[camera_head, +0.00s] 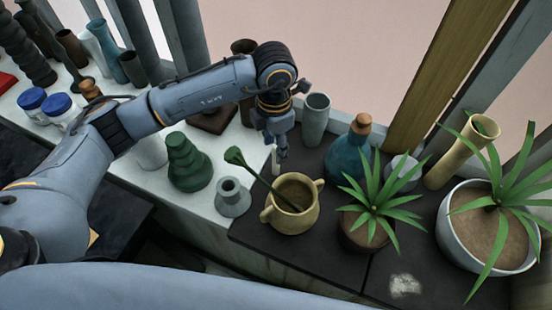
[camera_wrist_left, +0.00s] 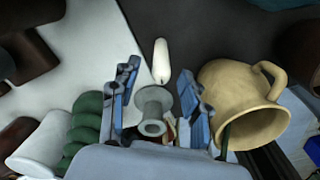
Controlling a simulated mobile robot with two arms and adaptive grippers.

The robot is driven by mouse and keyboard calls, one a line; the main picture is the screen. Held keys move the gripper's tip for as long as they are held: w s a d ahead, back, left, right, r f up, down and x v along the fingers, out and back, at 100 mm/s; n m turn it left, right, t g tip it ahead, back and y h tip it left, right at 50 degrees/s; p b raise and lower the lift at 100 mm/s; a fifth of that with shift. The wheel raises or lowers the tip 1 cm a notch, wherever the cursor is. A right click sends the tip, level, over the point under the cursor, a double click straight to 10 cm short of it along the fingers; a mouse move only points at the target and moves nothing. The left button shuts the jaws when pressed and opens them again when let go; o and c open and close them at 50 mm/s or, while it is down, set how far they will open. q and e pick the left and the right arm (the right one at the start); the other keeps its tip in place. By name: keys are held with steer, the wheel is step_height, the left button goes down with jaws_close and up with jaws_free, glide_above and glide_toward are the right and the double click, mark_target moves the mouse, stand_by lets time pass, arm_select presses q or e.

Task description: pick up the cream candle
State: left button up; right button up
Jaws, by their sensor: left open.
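The cream candle (camera_wrist_left: 161,60) shows in the left wrist view as a pale, tapered stick just beyond the fingertips. In the head view only a small pale piece of the candle (camera_head: 275,160) shows under my left gripper (camera_head: 279,147), beside the tan pot. In the wrist view my left gripper (camera_wrist_left: 160,88) is open, with its two blue fingers apart and the candle in line with the gap. The fingers do not appear to touch it. My right gripper is not in view.
A grey flared holder (camera_head: 232,197) and a two-handled tan pot (camera_head: 292,204) stand close by. A green stacked vase (camera_head: 188,163) is left, a blue bottle (camera_head: 350,150) and potted plant (camera_head: 372,225) right. A grey cup (camera_head: 316,120) stands behind.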

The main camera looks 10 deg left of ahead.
mark_target(275, 164)
arm_select(q)
step_height(275, 164, down, 3)
step_height(275, 164, down, 4)
steer(key=shift+f+p, duration=0.1)
steer(key=shift+p, duration=0.65)
steer(key=shift+f, duration=0.55)
jaws_close()
